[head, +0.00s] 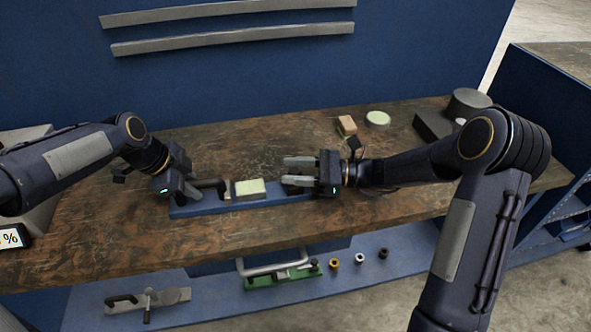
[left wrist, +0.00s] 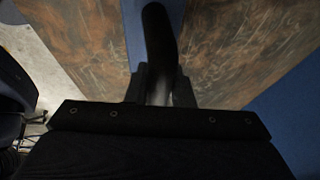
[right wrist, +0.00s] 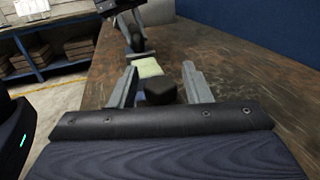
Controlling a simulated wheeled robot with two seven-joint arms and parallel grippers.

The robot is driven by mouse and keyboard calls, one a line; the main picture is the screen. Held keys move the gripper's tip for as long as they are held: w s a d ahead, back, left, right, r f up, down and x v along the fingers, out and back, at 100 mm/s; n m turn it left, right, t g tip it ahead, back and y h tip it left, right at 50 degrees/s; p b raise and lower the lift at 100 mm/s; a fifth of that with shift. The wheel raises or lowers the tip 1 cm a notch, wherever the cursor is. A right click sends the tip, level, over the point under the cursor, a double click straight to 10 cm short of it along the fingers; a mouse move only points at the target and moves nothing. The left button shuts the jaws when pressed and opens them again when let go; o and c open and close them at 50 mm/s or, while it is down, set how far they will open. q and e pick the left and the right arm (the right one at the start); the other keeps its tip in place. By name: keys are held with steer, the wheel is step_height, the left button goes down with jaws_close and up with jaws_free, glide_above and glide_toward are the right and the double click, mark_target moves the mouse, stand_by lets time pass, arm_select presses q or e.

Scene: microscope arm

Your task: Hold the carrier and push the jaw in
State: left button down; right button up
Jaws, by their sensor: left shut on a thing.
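A long blue base (head: 220,207), which looks like the carrier, lies on the brown table. A black bent handle (head: 209,184) rises near its left end. My left gripper (head: 190,190) is shut on this handle, which also shows between its fingers in the left wrist view (left wrist: 160,45). A cream-topped block (head: 250,188) sits mid-base. A dark block (right wrist: 159,91), probably the jaw, is at the right end. My right gripper (head: 284,170) is open, its fingers on either side of the dark block with gaps visible; they partly hide it in the head view.
A tan block (head: 347,125), a pale round disc (head: 377,118) and a dark grey object (head: 432,125) stand at the back right. A lower shelf (head: 220,303) holds a green fixture (head: 285,277) and several small parts. The table front is clear.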

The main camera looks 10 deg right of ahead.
arm_select(q)
steer(key=shift+r, duration=0.1)
arm_select(e)
jaws_close()
arm_select(q)
steer(key=shift+d, duration=0.1)
arm_select(e)
steer(key=shift+a, duration=2.95)
steer(key=shift+o, duration=1)
jaws_free()
steer(key=shift+d, duration=0.1)
steer(key=v, duration=1.2)
arm_select(q)
steer(key=c, duration=1.2)
jaws_free()
